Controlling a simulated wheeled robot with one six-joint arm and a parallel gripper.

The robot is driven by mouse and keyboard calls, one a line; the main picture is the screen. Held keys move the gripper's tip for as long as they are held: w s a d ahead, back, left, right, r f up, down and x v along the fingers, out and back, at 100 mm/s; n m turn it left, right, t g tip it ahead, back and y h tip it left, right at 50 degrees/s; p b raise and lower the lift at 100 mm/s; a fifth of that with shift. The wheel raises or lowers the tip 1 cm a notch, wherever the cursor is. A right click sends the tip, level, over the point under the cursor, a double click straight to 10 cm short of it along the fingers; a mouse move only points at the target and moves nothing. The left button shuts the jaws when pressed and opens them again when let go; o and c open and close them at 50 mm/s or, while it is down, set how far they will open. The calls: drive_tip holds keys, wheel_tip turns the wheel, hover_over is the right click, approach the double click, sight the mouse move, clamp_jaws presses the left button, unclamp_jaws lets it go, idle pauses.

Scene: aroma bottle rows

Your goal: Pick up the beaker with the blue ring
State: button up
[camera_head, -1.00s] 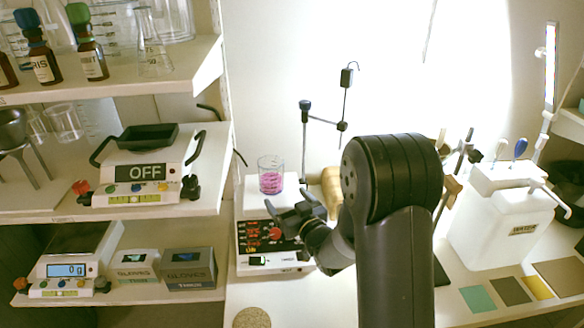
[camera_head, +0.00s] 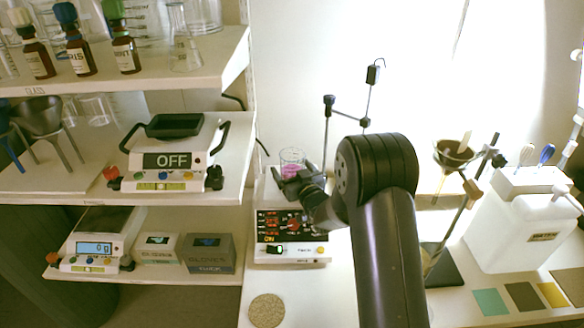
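A clear glass beaker (camera_head: 292,157) with pink contents stands on the white top of a hotplate stirrer (camera_head: 290,250) in the middle of the view. I cannot make out a blue ring on it; its lower part is hidden by my gripper. My dark gripper (camera_head: 293,178) is at the beaker's near side. Its fingers look spread, one at the left and one at the right of the beaker's lower part. I cannot tell whether they touch the glass.
A stand with rods (camera_head: 328,125) rises behind the stirrer. A round cork mat (camera_head: 266,311) lies in front. A white canister (camera_head: 515,230) stands at right.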

drive_tip(key=shift+w+a, duration=0.1)
drive_tip(key=shift+w, duration=0.1)
drive_tip(key=shift+c, duration=0.4)
drive_tip(key=c, duration=1.1)
drive_tip(key=shift+c, duration=0.2)
